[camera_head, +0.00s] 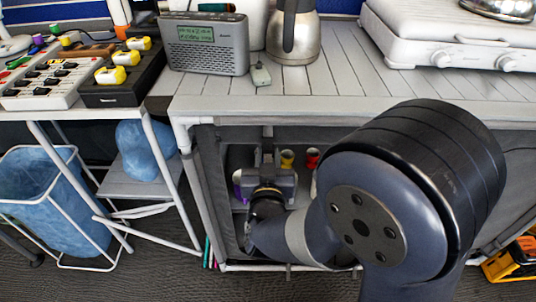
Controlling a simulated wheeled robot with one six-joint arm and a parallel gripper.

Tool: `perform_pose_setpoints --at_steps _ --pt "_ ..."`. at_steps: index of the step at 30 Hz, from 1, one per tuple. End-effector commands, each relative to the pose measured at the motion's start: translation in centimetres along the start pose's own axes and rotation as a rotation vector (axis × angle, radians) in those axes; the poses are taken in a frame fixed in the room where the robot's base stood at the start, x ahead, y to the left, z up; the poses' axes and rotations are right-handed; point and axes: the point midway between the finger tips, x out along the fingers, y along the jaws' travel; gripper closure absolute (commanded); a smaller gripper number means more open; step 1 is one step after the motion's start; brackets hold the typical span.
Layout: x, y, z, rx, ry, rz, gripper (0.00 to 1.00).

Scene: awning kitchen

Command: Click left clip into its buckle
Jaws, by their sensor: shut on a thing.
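My gripper (267,158) is at the upper left of the fabric cabinet's (205,190) open front, below the worktop edge. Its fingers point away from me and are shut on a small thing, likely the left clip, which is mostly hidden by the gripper. A small grey strap piece (267,131) hangs under the worktop edge just above the fingers. I cannot tell clip from buckle here, nor whether they touch.
Yellow (287,158) and red (312,158) items stand inside the cabinet. A radio (205,45), a kettle (294,35) and a white stove (450,35) stand on the worktop (340,85). A blue-lined bin (50,205) is at left. My arm hides the cabinet's right part.

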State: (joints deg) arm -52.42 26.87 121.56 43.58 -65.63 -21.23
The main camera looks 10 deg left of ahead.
Motion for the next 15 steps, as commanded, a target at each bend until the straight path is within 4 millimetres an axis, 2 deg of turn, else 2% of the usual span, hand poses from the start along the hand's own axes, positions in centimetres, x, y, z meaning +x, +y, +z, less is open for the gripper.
perform_pose_setpoints --at_steps 4,5,9,15 --pt "-0.02 -0.04 -0.37 0.002 0.011 0.0 1.0" --pt "-0.02 -0.04 -0.38 0.002 0.011 0.0 0.73" --pt "-0.01 -0.04 -0.34 0.002 0.01 -0.001 0.62" --pt "0.01 -0.02 -0.25 0.002 0.008 0.0 0.6"
